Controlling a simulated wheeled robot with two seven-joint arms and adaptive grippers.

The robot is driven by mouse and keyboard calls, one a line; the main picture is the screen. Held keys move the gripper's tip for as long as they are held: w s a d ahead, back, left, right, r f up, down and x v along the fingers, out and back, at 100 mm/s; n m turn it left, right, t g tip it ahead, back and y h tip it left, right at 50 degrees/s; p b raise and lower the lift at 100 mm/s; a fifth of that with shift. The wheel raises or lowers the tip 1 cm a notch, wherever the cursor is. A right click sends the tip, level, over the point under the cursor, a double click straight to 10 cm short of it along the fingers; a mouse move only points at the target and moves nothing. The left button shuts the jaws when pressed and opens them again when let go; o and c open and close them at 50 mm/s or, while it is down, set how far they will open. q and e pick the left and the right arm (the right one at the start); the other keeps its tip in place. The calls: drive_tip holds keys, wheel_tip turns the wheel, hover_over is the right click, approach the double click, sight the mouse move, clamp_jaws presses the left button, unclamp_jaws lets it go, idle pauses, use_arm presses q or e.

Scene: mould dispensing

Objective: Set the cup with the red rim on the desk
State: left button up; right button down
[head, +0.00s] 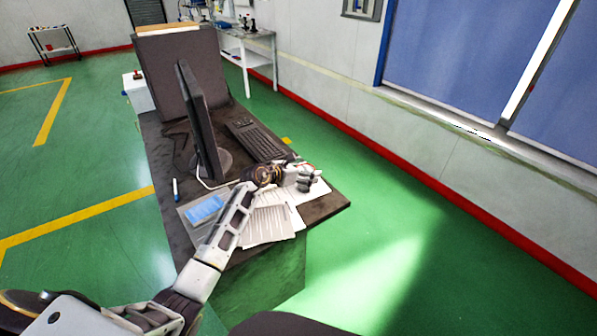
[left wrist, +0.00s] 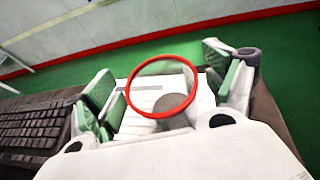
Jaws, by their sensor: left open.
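The cup with the red rim (left wrist: 172,103) shows in the left wrist view, seen from above at a slant, with a grey inside. It stands between the two spread fingers of my left gripper (left wrist: 165,88), with visible room on both sides. In the head view my left gripper (head: 310,179) is over the near right part of the desk (head: 328,204), and the cup there is mostly hidden by it. White papers lie under the cup; I cannot tell exactly how its base meets them. My right gripper is not in view.
A monitor (head: 198,118) and a keyboard (head: 257,140) stand farther back on the desk. Papers (head: 268,222), a blue sheet (head: 205,208) and a marker (head: 176,189) lie near the front. The desk's right edge is close to the gripper, with open green floor beyond.

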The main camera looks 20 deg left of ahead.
use_arm(q)
drive_tip(key=shift+s+a, duration=0.1)
drive_tip(key=v, duration=1.1)
drive_tip(key=shift+s+a, duration=0.2)
drive_tip(key=shift+s, duration=0.05)
drive_tip(key=shift+r, duration=0.15)
drive_tip(key=shift+d, duration=0.1)
